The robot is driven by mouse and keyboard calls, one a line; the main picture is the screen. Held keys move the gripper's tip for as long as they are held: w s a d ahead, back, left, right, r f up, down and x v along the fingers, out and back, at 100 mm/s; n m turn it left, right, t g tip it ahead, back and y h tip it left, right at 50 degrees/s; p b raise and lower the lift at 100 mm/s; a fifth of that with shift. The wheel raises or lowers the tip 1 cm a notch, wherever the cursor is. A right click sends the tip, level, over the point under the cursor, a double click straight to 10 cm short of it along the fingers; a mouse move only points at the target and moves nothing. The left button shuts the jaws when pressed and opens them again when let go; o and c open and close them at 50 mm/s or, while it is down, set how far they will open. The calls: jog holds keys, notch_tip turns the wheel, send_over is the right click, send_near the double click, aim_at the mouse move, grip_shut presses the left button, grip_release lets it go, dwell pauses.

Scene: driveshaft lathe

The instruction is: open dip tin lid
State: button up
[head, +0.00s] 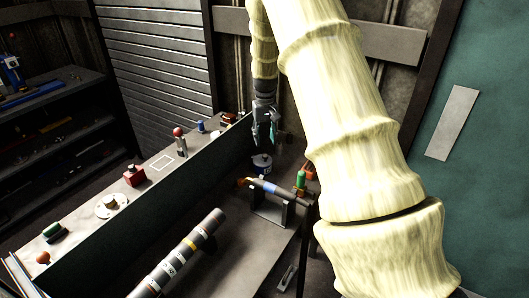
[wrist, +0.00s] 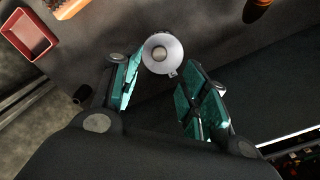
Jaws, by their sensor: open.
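The dip tin (head: 262,163) is a small round tin at the far end of the bench. Its pale round lid (wrist: 162,54) has a knob in the middle and a small tab at its rim in the wrist view. The lid sits on the tin, and the tin's dark side shows behind it. My gripper (head: 264,138) hangs pointing down above the tin in the head view. In the wrist view my gripper (wrist: 160,92) is open and empty, with green pads either side, and the lid lies beyond the gap between the fingers.
A shaft on a stand (head: 266,187) with a green piece (head: 300,178) stands close to the tin. A larger banded shaft (head: 180,255) lies nearer. A ledge with a red-knobbed lever (head: 179,139) runs along the left. A red tray (wrist: 28,34) shows in the wrist view.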

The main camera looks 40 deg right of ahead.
aim_at(265, 155)
notch_tip(265, 155, down, 8)
jog(key=shift+d+r+p, duration=0.1)
jog(key=shift+r+p, duration=0.05)
jog(key=shift+p, duration=0.85)
jog(key=shift+c, duration=0.4)
grip_shut()
